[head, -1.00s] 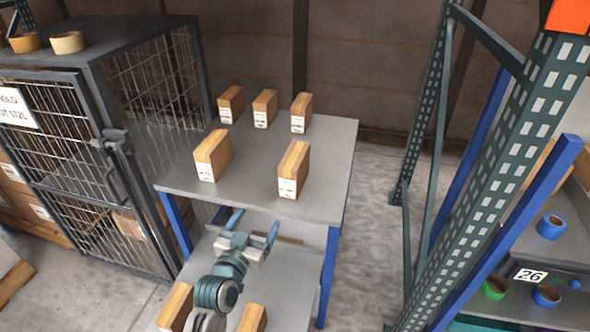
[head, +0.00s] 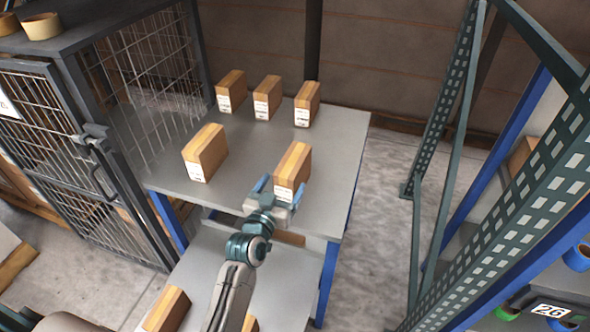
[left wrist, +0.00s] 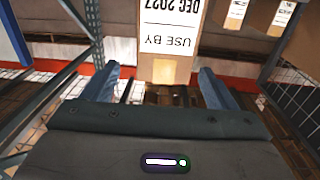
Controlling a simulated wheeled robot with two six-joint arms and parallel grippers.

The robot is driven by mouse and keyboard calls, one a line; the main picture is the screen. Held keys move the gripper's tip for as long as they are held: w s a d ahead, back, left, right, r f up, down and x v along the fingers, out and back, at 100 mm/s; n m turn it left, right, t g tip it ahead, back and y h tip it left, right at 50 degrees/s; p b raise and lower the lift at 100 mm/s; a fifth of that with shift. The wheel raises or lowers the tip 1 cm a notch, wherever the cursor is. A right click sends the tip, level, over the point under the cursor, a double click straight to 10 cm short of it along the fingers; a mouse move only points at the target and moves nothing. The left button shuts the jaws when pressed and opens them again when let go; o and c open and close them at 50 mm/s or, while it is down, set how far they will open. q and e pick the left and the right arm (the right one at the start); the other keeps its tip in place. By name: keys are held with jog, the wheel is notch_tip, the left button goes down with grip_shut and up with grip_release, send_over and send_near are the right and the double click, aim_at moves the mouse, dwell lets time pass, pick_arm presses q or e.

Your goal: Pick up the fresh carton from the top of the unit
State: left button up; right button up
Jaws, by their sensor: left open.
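Several brown cartons with white labels stand on the grey top of the unit (head: 235,165). The front right carton (head: 297,160) is nearest my left gripper (head: 279,189). In the left wrist view this carton (left wrist: 167,35) shows a label reading "USE BY DEC 2027", upside down. My left gripper is open and empty, with its blue fingers at either side of the carton's near face; contact cannot be told. The front left carton (head: 206,152) stands apart from it. Three more cartons stand at the back, one of them at the right (head: 307,104). Their dates are too small to read.
A wire cage (head: 80,160) stands left of the unit. A green rack upright (head: 445,110) stands to the right, across a strip of bare floor. A lower shelf (head: 215,265) holds more cartons, one at its left (head: 167,309).

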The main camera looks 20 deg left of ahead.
aim_at(290, 168)
pick_arm(q)
jog(key=shift+w+r, duration=0.1)
jog(key=shift+w, duration=1.05)
jog(key=w+p, duration=0.2)
jog(key=w, duration=0.2)
jog(key=shift+w, duration=0.5)
jog(key=shift+d, duration=0.1)
pick_arm(e)
jog(key=shift+s+r, duration=0.25)
jog(key=shift+r, duration=0.3)
jog(key=shift+s+r, duration=0.2)
jog(key=shift+r, duration=0.35)
pick_arm(q)
jog(key=shift+s, duration=0.1)
jog(key=shift+c, duration=0.4)
jog(key=c, duration=1.1)
jog(key=shift+c, duration=1)
pick_arm(e)
jog(key=shift+s, duration=0.1)
